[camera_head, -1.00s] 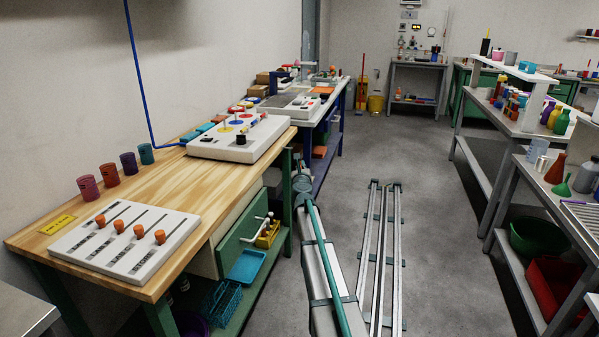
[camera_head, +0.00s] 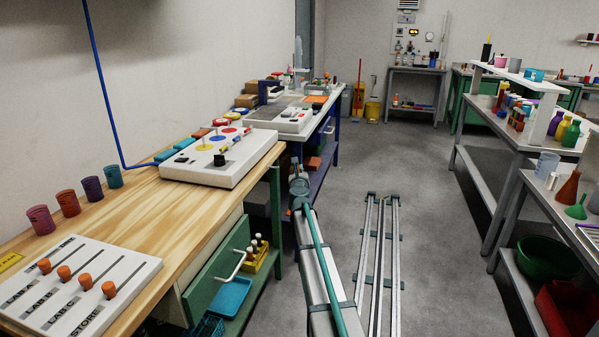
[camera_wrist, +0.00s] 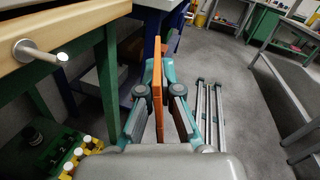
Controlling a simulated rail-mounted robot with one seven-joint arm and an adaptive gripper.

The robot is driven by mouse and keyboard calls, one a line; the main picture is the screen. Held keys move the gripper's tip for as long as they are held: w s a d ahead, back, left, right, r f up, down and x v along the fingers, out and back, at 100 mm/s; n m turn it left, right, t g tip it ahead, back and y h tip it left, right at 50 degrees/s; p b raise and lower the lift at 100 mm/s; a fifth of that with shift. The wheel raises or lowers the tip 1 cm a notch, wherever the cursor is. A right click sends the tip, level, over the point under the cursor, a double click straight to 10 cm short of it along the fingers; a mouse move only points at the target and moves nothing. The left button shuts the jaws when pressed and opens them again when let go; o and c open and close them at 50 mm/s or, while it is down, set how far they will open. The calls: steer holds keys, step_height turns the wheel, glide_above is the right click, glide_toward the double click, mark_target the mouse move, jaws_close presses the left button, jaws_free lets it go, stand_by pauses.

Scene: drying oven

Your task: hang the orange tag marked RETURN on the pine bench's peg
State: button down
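In the wrist view my gripper (camera_wrist: 157,95) is shut on a thin orange tag (camera_wrist: 157,75), seen nearly edge-on between the fingers. Its RETURN marking cannot be read from this angle. A silver peg (camera_wrist: 42,53) with a round base sticks out from the pine bench's edge (camera_wrist: 90,20), at the upper left of that view. The tag is to the right of the peg and apart from it. In the head view the pine bench (camera_head: 150,212) runs along the left wall; I cannot make out the peg or the tag there.
A green drawer with a handle (camera_head: 234,264) is under the bench, near a yellow caddy of bottles (camera_head: 258,258). A white slider board (camera_head: 130,268) and a white panel (camera_head: 235,172) lie on top. A second bench with blue legs stands beyond. Floor to the right is open around rails (camera_head: 377,260).

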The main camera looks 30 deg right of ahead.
steer(key=w+a+f+b, duration=0.1)
steer(key=w+a+b, duration=0.1)
steer(key=w+a, duration=0.4)
steer(key=shift+w+a+f, duration=0.3)
steer(key=shift+a, duration=0.35)
stand_by(0.9)
stand_by(0.6)
steer(key=c, duration=1.2)
jaws_free()
steer(key=shift+c, duration=0.2)
